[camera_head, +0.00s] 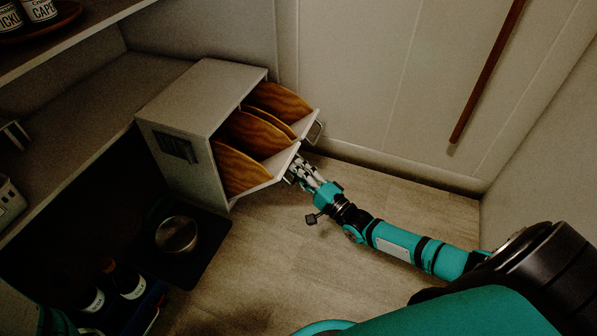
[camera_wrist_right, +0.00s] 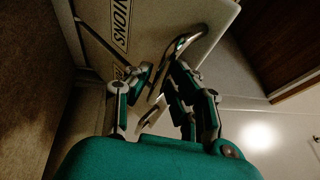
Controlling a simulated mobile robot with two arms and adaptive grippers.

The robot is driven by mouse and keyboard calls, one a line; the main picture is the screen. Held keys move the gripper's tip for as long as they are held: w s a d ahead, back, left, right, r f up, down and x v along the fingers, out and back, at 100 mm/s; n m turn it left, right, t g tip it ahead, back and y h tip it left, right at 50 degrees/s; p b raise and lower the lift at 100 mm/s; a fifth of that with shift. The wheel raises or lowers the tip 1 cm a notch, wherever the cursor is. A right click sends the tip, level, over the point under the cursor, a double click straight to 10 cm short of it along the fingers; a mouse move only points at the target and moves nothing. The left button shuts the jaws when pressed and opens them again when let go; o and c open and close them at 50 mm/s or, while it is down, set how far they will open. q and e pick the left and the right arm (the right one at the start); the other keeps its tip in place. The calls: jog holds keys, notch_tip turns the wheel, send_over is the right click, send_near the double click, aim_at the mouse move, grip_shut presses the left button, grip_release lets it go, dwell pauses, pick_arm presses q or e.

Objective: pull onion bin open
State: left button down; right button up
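The onion bin (camera_head: 278,168) is the nearer of two tilt-out bins in a white cabinet (camera_head: 205,95). Its front leans outward and its wood-coloured side panels show. In the right wrist view its front (camera_wrist_right: 150,22) carries a black-lettered label, partly cut off, ending in "NIONS" (camera_wrist_right: 122,25). A metal handle (camera_wrist_right: 187,42) stands out from this front. My right gripper (camera_head: 296,172) is at the bin's front. In the right wrist view its fingers (camera_wrist_right: 163,80) are closed around the handle, one on each side. My left gripper is not in view.
The farther bin (camera_head: 305,125) also leans out, with its own handle (camera_head: 316,132). A dark mat with a round metal object (camera_head: 177,234) lies left of the cabinet, near dark bottles (camera_head: 125,279). A wall closes the back. Floor (camera_head: 260,270) in front is clear.

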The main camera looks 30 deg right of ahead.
jog(key=v, duration=0.7)
jog(key=shift+s, duration=0.2)
jog(key=shift+d, duration=0.1)
